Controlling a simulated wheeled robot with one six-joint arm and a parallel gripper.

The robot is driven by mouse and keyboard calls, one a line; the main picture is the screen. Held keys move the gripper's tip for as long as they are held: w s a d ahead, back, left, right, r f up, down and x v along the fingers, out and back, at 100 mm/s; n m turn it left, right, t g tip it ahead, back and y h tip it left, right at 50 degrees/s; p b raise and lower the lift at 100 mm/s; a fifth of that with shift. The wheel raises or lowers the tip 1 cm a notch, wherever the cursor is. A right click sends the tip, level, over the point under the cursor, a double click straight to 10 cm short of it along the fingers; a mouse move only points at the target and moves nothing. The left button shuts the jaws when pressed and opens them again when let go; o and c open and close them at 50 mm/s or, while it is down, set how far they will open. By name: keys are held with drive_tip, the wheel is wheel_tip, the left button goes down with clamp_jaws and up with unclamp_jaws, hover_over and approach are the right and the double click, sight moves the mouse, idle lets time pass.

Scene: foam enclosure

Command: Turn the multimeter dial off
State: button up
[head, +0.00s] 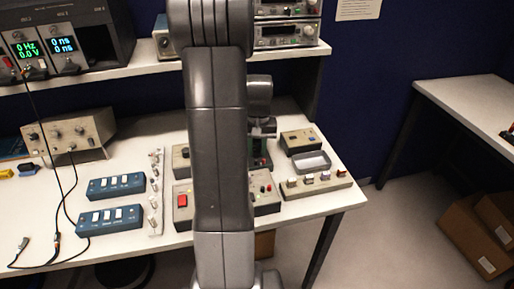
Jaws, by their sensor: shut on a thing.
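My gripper (263,132) points down over the workbench, just right of my own arm link, which hides much of it. Below it stands a small dark device with a greenish front (262,160), which looks like the multimeter; most of it is hidden behind the arm and gripper. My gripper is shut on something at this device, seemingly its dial. The fingertips, the dial and its pointer are too small and covered to make out, so the dial's setting cannot be read.
The white bench (330,205) holds two blue switch boxes (116,186), a beige knob box (68,137), a grey tray (311,161), a small box (298,140) and a button panel (266,194). Cables lie at left. A shelf (150,62) with instruments runs above.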

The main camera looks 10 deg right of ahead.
sight(258, 150)
idle(0.3)
drive_tip(key=o, duration=1)
drive_tip(key=shift+r, duration=0.15)
drive_tip(key=r, duration=1.3)
drive_tip(key=shift+d+r, duration=0.2)
drive_tip(key=shift+r, duration=0.1)
drive_tip(key=shift+f, duration=0.15)
drive_tip(key=f, duration=1.3)
drive_tip(key=shift+a+f, duration=0.2)
drive_tip(key=shift+f, duration=0.15)
drive_tip(key=shift+r, duration=0.1)
